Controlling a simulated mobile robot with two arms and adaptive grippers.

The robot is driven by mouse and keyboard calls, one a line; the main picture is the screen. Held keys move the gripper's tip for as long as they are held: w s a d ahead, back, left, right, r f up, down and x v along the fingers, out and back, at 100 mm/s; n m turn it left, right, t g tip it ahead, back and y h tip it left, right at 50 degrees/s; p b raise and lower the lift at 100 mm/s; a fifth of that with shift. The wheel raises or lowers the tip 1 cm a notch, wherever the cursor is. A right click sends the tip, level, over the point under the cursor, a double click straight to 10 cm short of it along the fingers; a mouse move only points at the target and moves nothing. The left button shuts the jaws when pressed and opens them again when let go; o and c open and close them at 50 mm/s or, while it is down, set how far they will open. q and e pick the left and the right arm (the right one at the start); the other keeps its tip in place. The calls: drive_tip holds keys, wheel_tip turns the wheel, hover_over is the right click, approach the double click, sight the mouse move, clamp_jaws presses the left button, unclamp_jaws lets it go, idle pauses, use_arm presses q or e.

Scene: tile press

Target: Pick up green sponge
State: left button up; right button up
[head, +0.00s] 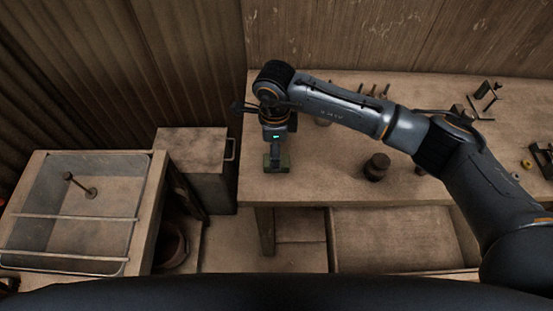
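A small dark green sponge (285,163) lies on the wooden workbench near its left end, in the head view. My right gripper (276,161) reaches down over it from the far side, its arm coming in from the right. The fingers overlap the sponge in this view and cover part of it. I cannot tell whether they are closed on it or touching it. My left gripper is not in view.
The workbench (330,185) holds a dark round weight (376,166), several pegs behind my arm, and metal parts at the right. A wooden cabinet (195,150) and a glass-sided basin (75,205) stand to the left. The bench front is mostly clear.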

drive_tip(key=f, duration=0.1)
drive_tip(key=f+p, duration=0.1)
drive_tip(key=f, duration=0.1)
drive_tip(key=shift+s+d+f+p, duration=0.2)
drive_tip(key=shift+s+f+p, duration=0.05)
drive_tip(key=shift+s+p, duration=0.1)
drive_tip(key=shift+w+f, duration=0.1)
drive_tip(key=shift+f, duration=0.25)
drive_tip(key=c, duration=1.1)
drive_tip(key=shift+r, duration=0.1)
drive_tip(key=shift+r+b, duration=0.3)
drive_tip(key=shift+r, duration=0.35)
drive_tip(key=shift+s+d+r+b, duration=0.15)
drive_tip(key=shift+s+r+b, duration=0.85)
drive_tip(key=shift+s+r, duration=1.15)
drive_tip(key=shift+s+d+r+b, duration=0.1)
drive_tip(key=shift+s+r+b, duration=0.85)
drive_tip(key=shift+s+r, duration=1.15)
drive_tip(key=shift+s+d+r+b, duration=0.15)
drive_tip(key=shift+s+r+b, duration=1.1)
drive_tip(key=shift+s, duration=1.5)
drive_tip(key=shift+r, duration=0.25)
